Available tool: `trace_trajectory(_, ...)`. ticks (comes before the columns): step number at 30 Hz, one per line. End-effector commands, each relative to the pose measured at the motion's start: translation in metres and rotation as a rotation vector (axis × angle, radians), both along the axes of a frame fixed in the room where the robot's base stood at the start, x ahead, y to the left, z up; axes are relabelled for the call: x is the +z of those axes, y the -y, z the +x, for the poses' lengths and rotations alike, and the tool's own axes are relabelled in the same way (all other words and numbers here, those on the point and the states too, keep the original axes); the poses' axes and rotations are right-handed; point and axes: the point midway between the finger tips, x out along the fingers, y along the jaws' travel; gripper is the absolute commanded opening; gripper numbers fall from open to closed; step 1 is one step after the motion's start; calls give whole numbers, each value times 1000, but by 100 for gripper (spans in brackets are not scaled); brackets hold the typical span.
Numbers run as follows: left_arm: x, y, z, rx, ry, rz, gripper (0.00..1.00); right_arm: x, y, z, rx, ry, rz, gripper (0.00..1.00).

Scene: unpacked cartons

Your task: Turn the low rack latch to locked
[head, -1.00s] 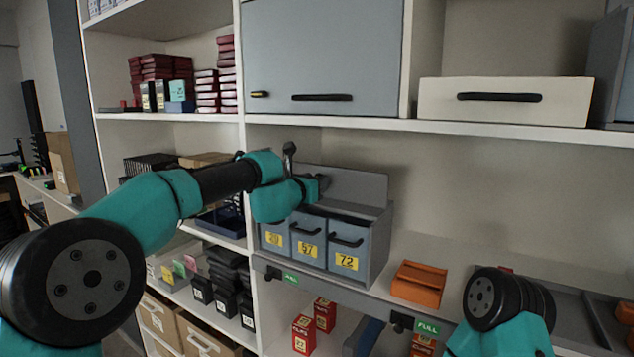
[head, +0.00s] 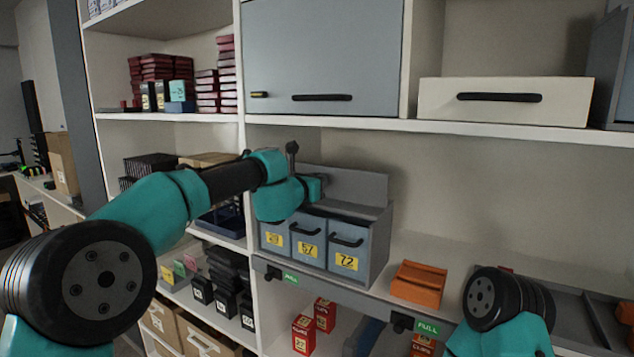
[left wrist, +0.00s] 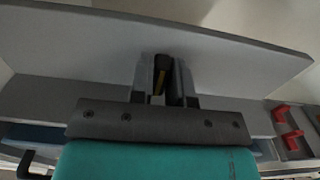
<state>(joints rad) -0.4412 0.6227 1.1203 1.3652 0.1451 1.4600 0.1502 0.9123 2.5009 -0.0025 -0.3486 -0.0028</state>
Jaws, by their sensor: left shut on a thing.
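The low grey rack (head: 377,240) stands on the middle shelf, with several blue-grey drawers in front and a raised back panel (head: 355,185). My left gripper (head: 318,187) is over the rack's top, in front of the back panel. In the left wrist view, my left gripper (left wrist: 163,68) is shut on a dark latch handle (left wrist: 161,62) with a yellow stripe, between its two fingers. The latch is hidden in the head view, and I cannot tell which way it is set. My right arm shows at the lower right; its gripper is out of frame.
A grey cupboard (head: 325,50) with a black handle and a small yellow-marked latch (head: 259,94) hangs above. An orange tray (head: 419,282) sits on the shelf right of the rack. Red boxes (head: 303,333) stand below. Shelf space between rack and tray is clear.

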Motion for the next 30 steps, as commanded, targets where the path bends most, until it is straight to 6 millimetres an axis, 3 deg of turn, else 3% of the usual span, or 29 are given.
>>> trace_trajectory(16, 0, 0, 0, 0, 55, 78, 0, 0, 0, 0, 0, 0, 0, 0)
trace_trajectory(30, 0, 2, -1, 0, 272, 382, 0, 0, 0, 0, 0, 0, 0, 0)
